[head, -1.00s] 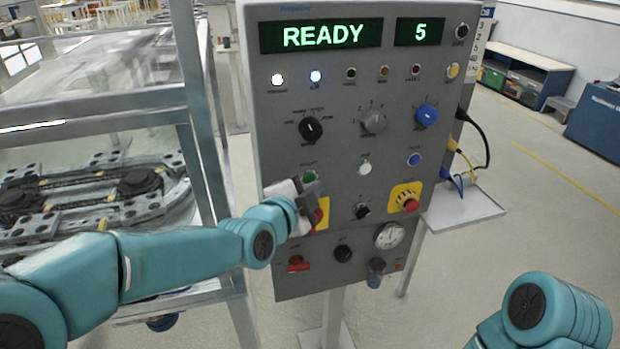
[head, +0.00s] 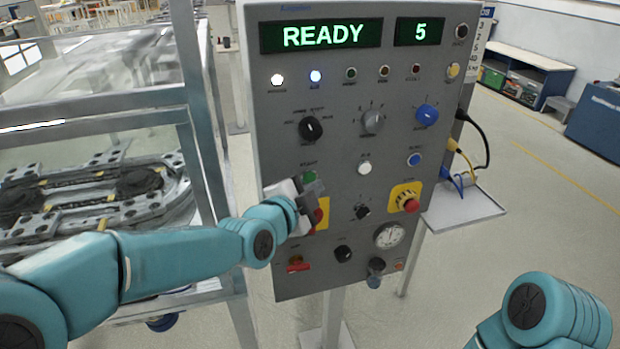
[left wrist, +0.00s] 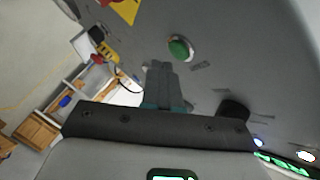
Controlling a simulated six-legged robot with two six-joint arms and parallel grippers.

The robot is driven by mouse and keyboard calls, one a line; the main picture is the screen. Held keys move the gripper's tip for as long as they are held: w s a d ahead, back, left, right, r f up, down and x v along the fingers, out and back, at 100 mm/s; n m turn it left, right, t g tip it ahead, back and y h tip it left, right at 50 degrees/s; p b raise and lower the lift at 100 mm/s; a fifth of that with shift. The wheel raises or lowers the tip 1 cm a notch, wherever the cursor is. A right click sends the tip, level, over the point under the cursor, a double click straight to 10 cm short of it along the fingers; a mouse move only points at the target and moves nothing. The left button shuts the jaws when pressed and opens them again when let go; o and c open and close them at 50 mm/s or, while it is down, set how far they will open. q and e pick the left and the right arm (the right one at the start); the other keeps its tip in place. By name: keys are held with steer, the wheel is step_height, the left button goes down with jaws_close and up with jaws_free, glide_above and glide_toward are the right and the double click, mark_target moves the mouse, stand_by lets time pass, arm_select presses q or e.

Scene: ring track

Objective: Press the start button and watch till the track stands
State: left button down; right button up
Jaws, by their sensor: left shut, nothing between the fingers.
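The grey control panel (head: 345,115) stands upright in front of me. Its display (head: 321,36) reads READY, and the small display (head: 420,31) reads 5. The green start button (head: 310,177) is on the panel's left side, and it also shows in the left wrist view (left wrist: 180,48). My left gripper (head: 314,190) is shut and empty, just below the green button; its fingertips (left wrist: 160,70) look apart from the button in the left wrist view. The ring track (head: 85,190) lies behind the frame at left. My right gripper is out of view; only that arm shows.
A red emergency stop (head: 409,204) on a yellow plate sits at the panel's right. Black, white and blue knobs and buttons fill the panel. A metal frame (head: 205,120) stands close left of it. A small shelf (head: 465,212) with cables juts out at right.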

arm_select(q)
steer(key=shift+w, duration=0.15)
steer(key=shift+w+a, duration=0.15)
steer(key=shift+w, duration=0.15)
